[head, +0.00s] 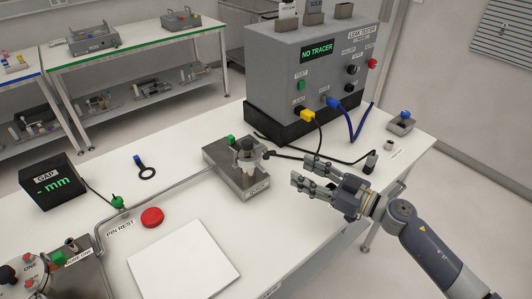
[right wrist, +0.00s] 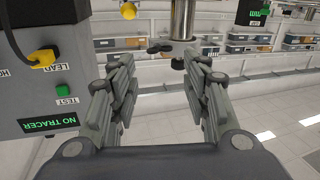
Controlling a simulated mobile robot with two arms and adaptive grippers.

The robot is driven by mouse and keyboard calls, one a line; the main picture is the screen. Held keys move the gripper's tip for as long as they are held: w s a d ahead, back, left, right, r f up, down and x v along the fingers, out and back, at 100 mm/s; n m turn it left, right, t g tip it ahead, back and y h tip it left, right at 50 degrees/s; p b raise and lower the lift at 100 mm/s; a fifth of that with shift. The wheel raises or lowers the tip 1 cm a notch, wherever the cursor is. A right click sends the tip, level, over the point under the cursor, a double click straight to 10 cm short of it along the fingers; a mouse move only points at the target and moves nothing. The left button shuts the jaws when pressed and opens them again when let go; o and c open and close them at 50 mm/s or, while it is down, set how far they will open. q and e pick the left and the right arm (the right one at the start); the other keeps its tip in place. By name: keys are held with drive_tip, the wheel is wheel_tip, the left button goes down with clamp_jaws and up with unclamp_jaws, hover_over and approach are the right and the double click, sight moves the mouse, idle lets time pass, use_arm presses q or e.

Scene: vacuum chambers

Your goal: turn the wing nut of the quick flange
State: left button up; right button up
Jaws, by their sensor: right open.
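The quick flange (head: 247,152) stands upright on a grey metal block in the middle of the bench, with a green part on its left. A small dark piece, which looks like the wing nut (head: 266,155), sticks out on its right side. My right gripper (head: 306,172) is open and empty to the right of the flange, its fingers pointing at it and apart from it. In the right wrist view a metal cylinder (right wrist: 185,18) and dark pieces (right wrist: 160,46) show beyond and between the open fingers (right wrist: 158,75). My left gripper is not in view.
The leak tester (head: 310,65), reading NO TRACER, stands behind, with yellow and blue plugs and cables. A black cable (head: 330,161) runs past my right gripper. A gap display (head: 50,181), red button (head: 152,217) and white plate (head: 182,268) lie left.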

sight(270, 155)
drive_tip(key=p+x, duration=0.1)
drive_tip(key=x, duration=0.7)
drive_tip(key=shift+r, duration=0.1)
drive_tip(key=shift+w+a, duration=0.35)
drive_tip(key=shift+a, duration=0.15)
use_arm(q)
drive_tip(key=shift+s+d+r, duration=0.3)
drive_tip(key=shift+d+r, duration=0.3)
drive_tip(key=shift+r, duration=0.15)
